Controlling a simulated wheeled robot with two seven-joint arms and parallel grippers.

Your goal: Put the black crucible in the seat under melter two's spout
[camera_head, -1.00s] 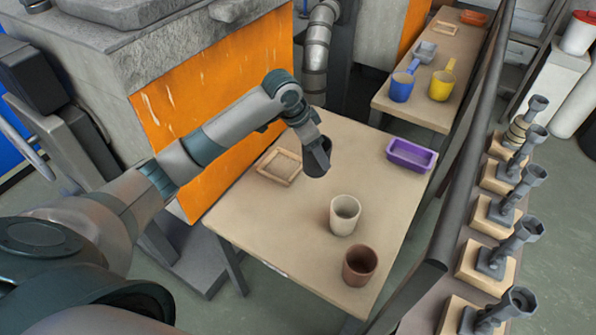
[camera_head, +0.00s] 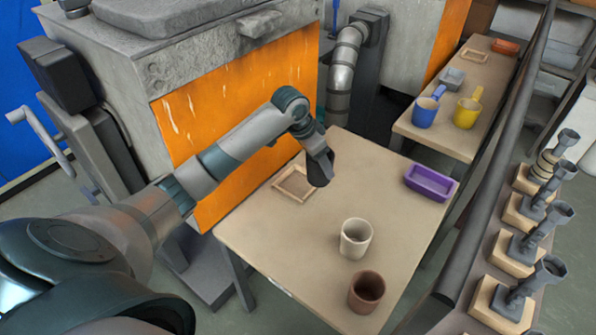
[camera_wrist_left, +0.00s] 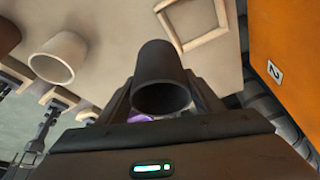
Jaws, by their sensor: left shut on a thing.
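My left gripper (camera_head: 320,166) is shut on the black crucible (camera_wrist_left: 163,75) and holds it above the table. The crucible is a dark, round cup, seen at its open end between the fingers in the left wrist view; in the head view it is hard to separate from the dark gripper. A square wooden frame seat (camera_head: 285,194) lies on the table near the orange furnace front (camera_head: 240,120), to the left of the gripper. It also shows in the left wrist view (camera_wrist_left: 203,41), empty. That view shows a "2" label (camera_wrist_left: 275,72) on the orange front. I cannot make out the spout.
A white crucible (camera_head: 355,239) and a brown crucible (camera_head: 366,292) stand on the table (camera_head: 265,235), with a purple tray (camera_head: 431,183) at its right. A dark rail (camera_head: 495,160) runs along the right. A further table holds blue (camera_head: 425,112) and yellow (camera_head: 467,113) vessels.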

